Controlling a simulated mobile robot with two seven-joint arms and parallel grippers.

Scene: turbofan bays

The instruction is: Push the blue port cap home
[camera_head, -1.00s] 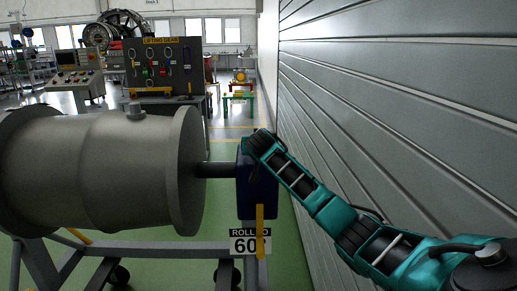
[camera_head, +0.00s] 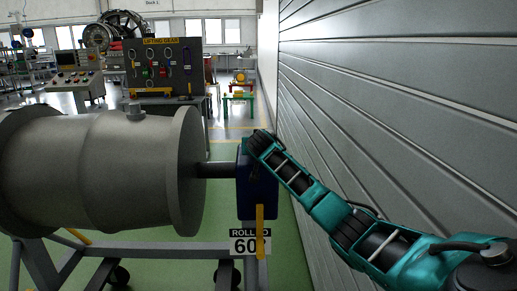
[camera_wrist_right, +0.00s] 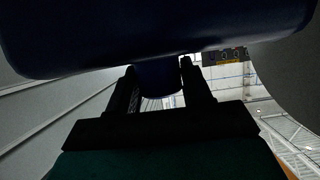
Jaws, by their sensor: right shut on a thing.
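In the wrist view, a short dark blue round piece (camera_wrist_right: 160,78), which looks like the blue port cap, sits between the two black fingers of my right gripper (camera_wrist_right: 158,72). The gripper is shut on it. The piece meets the underside of a large dark blue body (camera_wrist_right: 150,40); shadow hides whether any gap is left there. In the head view, my right arm reaches to the far upper side of the blue box (camera_head: 258,190), and the box hides the right gripper and the cap. My left gripper is in neither view.
A grey engine casing (camera_head: 90,170) on a wheeled stand (camera_head: 170,250) fills the left, joined to the blue box by a dark shaft (camera_head: 214,170). A grey slatted wall (camera_head: 400,110) stands close on the right. A lifting gear board (camera_head: 165,70) is farther back.

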